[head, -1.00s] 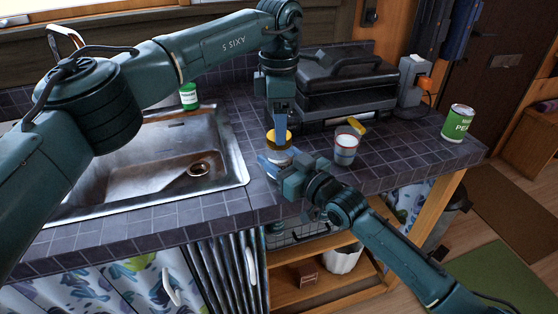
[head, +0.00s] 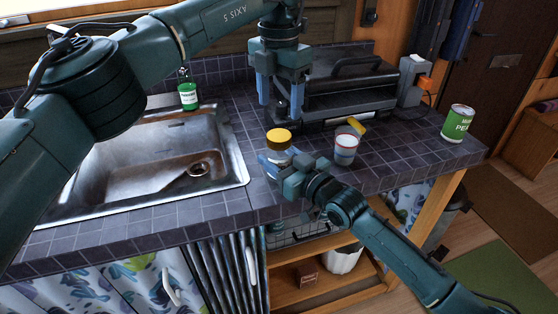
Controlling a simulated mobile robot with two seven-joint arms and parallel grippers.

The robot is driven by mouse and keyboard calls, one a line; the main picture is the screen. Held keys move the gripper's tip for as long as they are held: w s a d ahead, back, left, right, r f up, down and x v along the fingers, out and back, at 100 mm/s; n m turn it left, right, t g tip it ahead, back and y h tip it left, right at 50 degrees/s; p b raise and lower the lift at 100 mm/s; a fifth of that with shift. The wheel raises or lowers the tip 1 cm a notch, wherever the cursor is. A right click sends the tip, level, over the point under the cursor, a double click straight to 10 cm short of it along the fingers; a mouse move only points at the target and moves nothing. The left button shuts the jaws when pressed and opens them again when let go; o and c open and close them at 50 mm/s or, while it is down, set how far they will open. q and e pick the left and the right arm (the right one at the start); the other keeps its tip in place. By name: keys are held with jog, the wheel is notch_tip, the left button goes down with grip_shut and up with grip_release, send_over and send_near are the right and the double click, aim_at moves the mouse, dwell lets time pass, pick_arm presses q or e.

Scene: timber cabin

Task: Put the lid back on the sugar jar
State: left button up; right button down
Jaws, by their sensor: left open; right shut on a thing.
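The sugar jar (head: 277,148) stands upright on the tiled counter, right of the sink. Its yellow lid (head: 278,134) sits on top of the jar and looks level. My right gripper (head: 276,162) is shut on the jar from the front, low on its body, and hides part of it. My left gripper (head: 280,110) is above and slightly behind the jar, pointing down. Its two fingers are spread wide, empty and apart from the lid.
A red, white and blue cup (head: 345,152) with something yellow at its rim stands right of the jar. A black toolbox-like case (head: 350,88) is behind. A green can (head: 457,124) stands far right, a green bottle (head: 188,93) behind the sink (head: 235,165).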

aim_at(279, 135)
pick_arm(q)
jog(key=n, duration=0.1)
jog(key=r+n, duration=0.1)
jog(key=n, duration=0.1)
jog(key=shift+f, duration=0.2)
jog(key=shift+f, duration=3.9)
jog(key=shift+c, duration=0.2)
jog(key=c, duration=0.9)
jog(key=o, duration=1.1)
notch_tip(279, 135, up, 12)
jog(key=shift+r, duration=0.1)
